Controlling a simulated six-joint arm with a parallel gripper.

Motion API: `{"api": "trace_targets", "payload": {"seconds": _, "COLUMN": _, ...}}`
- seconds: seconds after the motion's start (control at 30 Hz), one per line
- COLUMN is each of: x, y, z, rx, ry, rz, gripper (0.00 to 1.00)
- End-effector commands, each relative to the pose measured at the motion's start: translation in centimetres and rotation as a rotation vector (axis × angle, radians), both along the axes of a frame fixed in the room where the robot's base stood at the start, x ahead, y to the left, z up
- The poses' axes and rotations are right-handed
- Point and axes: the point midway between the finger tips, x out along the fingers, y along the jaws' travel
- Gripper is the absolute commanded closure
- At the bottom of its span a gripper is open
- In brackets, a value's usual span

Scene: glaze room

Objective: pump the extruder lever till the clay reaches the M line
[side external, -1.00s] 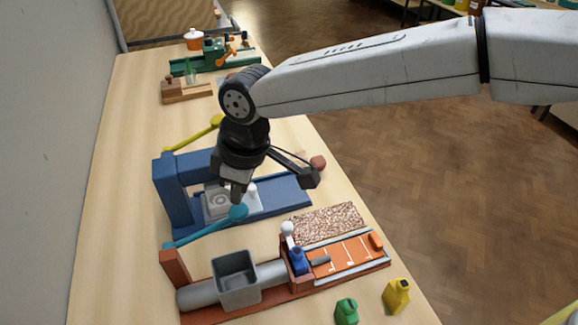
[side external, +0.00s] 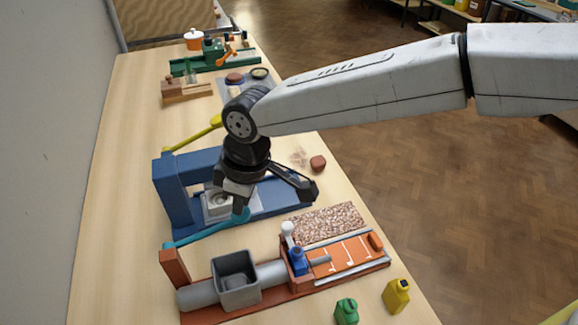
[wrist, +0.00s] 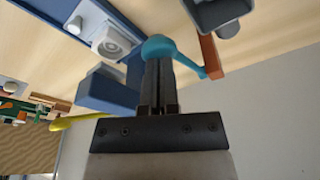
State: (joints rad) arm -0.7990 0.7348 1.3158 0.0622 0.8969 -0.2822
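The extruder has a red-brown base, a grey barrel (side external: 198,296) and a square grey hopper (side external: 236,280). Its teal lever (side external: 195,237) runs from a red-brown post (side external: 174,268) up to a round knob, also in the wrist view (wrist: 158,46). My gripper (side external: 241,208) points down with its tips at the knob; in the wrist view its fingers (wrist: 158,65) are together, narrower than the knob, which lies beyond the tips. A short grey clay rod (side external: 320,260) lies on the orange marked bed (side external: 350,253), near the first white line. The line letters are too small to read.
A blue press (side external: 175,190) with a yellow lever (side external: 195,135) stands close behind. A speckled slab (side external: 325,222) lies beside the bed. A green device (side external: 215,57) is farther back.

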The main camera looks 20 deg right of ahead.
Motion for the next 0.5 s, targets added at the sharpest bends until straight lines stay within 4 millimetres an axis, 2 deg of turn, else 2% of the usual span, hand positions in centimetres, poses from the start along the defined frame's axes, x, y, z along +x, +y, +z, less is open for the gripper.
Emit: {"api": "trace_targets", "payload": {"seconds": 0.5, "x": -0.1, "y": 0.0, "z": -2.3, "rx": -0.002, "ry": 0.002, "rz": 0.0, "gripper": 1.0}}
